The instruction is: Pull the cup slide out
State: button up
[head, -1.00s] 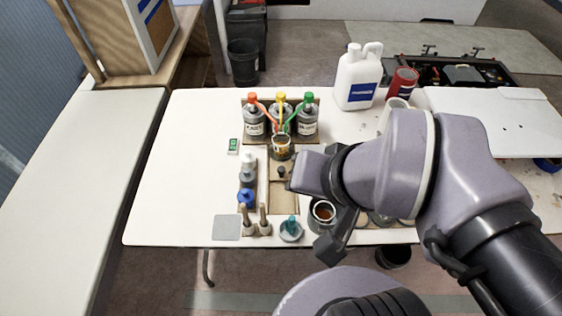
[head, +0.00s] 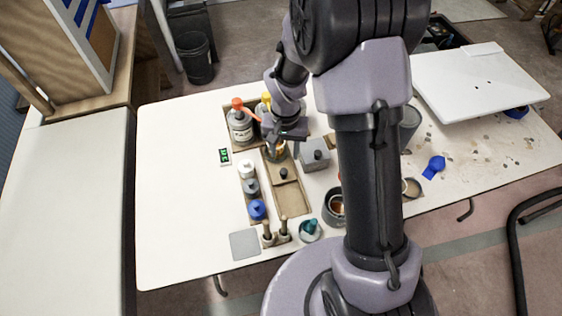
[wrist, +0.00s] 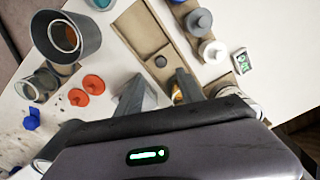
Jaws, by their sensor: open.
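The cup slide (head: 291,198) is a tan wooden strip in a shallow track, with a small dark knob (head: 284,173) standing on it. In the wrist view, the slide (wrist: 137,32) runs away from my gripper, and its knob (wrist: 160,61) is just beyond the fingertips. A cup with amber contents (head: 275,153) stands at the slide's far end, partly hidden by my gripper. My gripper (wrist: 160,84) is open, its fingers apart near the cup end and the knob. I cannot tell whether it touches either.
Bottles with red and yellow caps (head: 240,124) stand behind the slide. A row of small capped jars (head: 257,209) lines its left side; a grey block (head: 315,155) is at its right. Brushes and a teal-topped pot (head: 310,230) stand at the front.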

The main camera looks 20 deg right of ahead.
aim_at(284, 172)
notch_tip(284, 172, down, 12)
jog(key=b, duration=0.3)
jog(key=shift+f+b, duration=0.2)
jog(key=shift+b, duration=0.1)
jog(key=shift+a, duration=0.1)
grip_shut()
dwell(0.9)
